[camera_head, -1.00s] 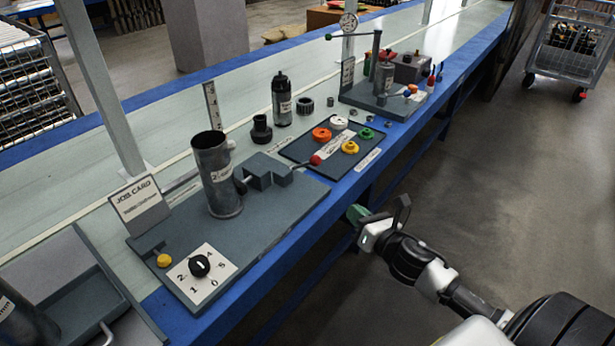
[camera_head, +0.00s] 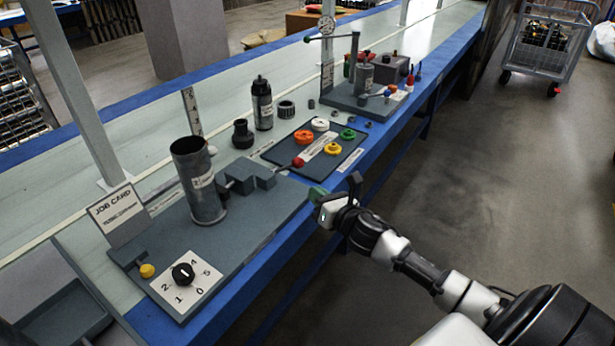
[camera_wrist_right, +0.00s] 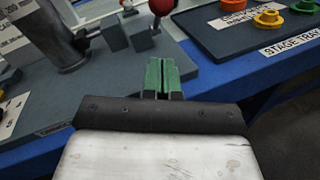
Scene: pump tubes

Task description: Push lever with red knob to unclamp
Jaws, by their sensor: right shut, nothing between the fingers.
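The red knob (camera_head: 298,162) tops the lever of the clamp block (camera_head: 246,176), which stands on the grey fixture plate (camera_head: 238,236). The dark grey tube (camera_head: 200,182) stands upright on that plate beside the block. My right gripper (camera_head: 316,195) has green fingers, is shut and empty, and is at the plate's right front edge, apart from the knob. In the right wrist view the shut fingers (camera_wrist_right: 163,77) point toward the clamp block, with the red knob (camera_wrist_right: 162,6) beyond them, cut by the top edge. My left gripper is out of view.
A yellow button (camera_head: 147,271) and a numbered dial (camera_head: 183,274) are at the plate's near end. A dark tray (camera_head: 340,160) with coloured rings lies behind the knob. A job card (camera_head: 118,212) stands at left. Open floor lies right of the blue table edge.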

